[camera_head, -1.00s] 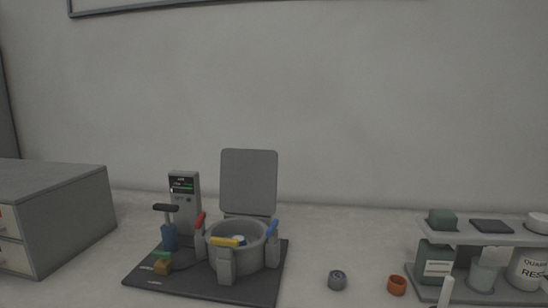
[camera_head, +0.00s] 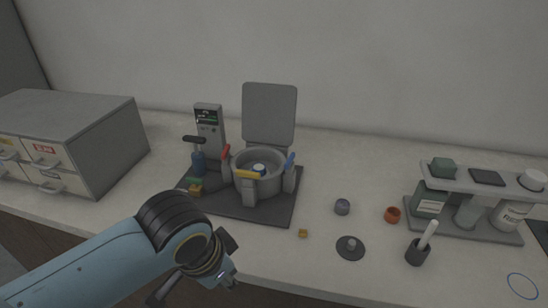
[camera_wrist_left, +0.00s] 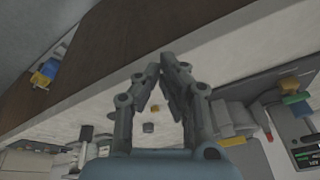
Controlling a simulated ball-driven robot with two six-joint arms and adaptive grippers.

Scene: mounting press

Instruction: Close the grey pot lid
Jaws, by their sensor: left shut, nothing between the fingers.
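The grey pot (camera_head: 258,176) stands on a dark base plate in the head view, with red, yellow and blue clamp handles around its rim. Its grey lid (camera_head: 269,113) stands upright and open behind the pot. My left gripper (camera_head: 193,296) is in front of the base plate, low at the counter's front edge and apart from the pot and lid. In the left wrist view its fingers (camera_wrist_left: 160,72) are shut with nothing between them. My right gripper is not in view.
A grey drawer cabinet (camera_head: 76,127) stands at left.

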